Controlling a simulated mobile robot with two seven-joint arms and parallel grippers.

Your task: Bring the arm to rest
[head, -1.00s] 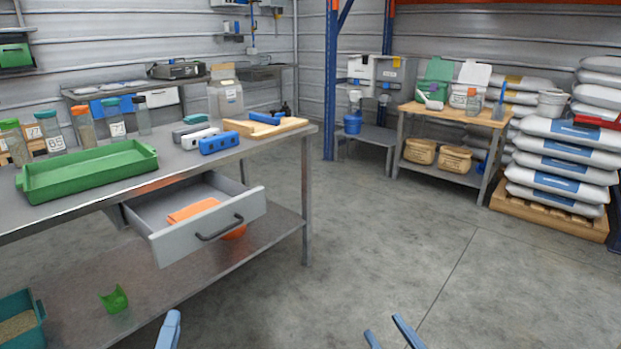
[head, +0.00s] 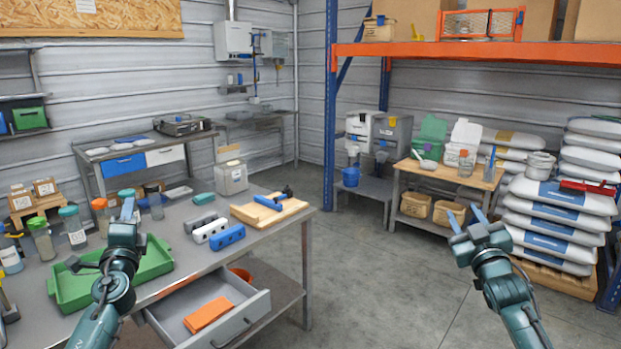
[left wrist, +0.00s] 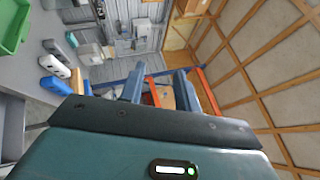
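My left gripper (head: 128,208) is raised at the left, pointing up, in front of the green tray (head: 70,290) in the head view. In the left wrist view its two fingers (left wrist: 160,88) stand apart with nothing between them. My right gripper (head: 467,220) is raised over the open floor at the right, its fingers apart and empty. Both arms come in from the bottom of the head view.
The workbench (head: 190,268) at the left has an open drawer (head: 256,312) holding an orange item (head: 208,313). Jars, coloured blocks and a wooden board (head: 285,211) stand on top. Stacked sacks (head: 550,220) stand at the right. The middle floor (head: 375,285) is clear.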

